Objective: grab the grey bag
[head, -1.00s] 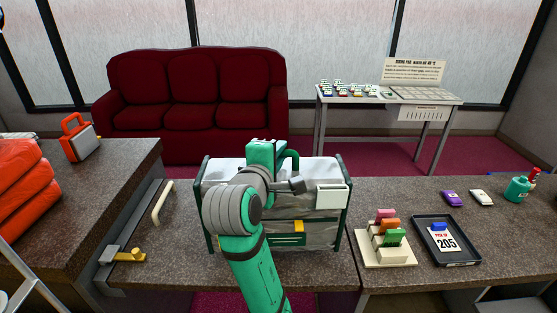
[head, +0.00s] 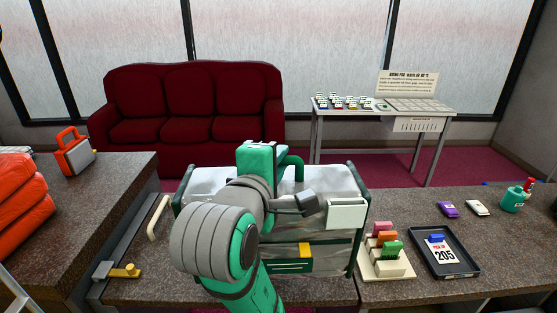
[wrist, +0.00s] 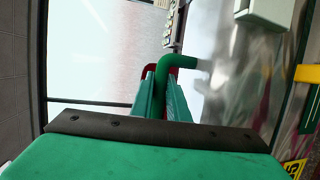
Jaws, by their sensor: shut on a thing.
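The grey bag (head: 318,232) is a boxy, see-through bag with dark green edging, a yellow-and-green label on its front and a white tag near its top right. In the head view it stands upright at the middle of the counter, partly hidden behind my arm. My gripper (wrist: 162,90) is shut on the bag's green handle (wrist: 182,62), which passes between the two fingers in the wrist view. In the head view, my gripper (head: 278,160) is above the bag's top, its fingertips mostly hidden. I cannot tell whether the bag's bottom touches the counter.
A stone-topped counter (head: 415,215) holds a tag stand (head: 385,265) and a black tray (head: 470,262) close to the bag's right. A cream handle (head: 158,217) and a brass latch (head: 125,271) lie left. Orange folded bags (head: 20,210) sit far left. A red sofa (head: 190,105) stands behind.

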